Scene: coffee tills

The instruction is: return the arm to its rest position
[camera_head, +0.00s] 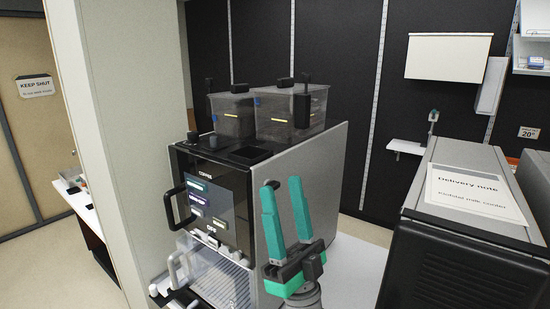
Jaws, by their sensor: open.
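My gripper (284,187) stands upright in front of the right side of the coffee machine (318,185). Its two teal fingers point up with a gap between them, and nothing is held between them. The wrist below the fingers shows at the bottom of the picture, and the rest of the arm is out of view. I cannot tell whether the fingers touch the machine's side panel.
Two clear hoppers (290,108) stand on the coffee machine. A dark cabinet (455,270) with a delivery note (475,193) on top stands at right. A pale pillar (125,130) rises at left. A white surface (355,270) lies between machine and cabinet.

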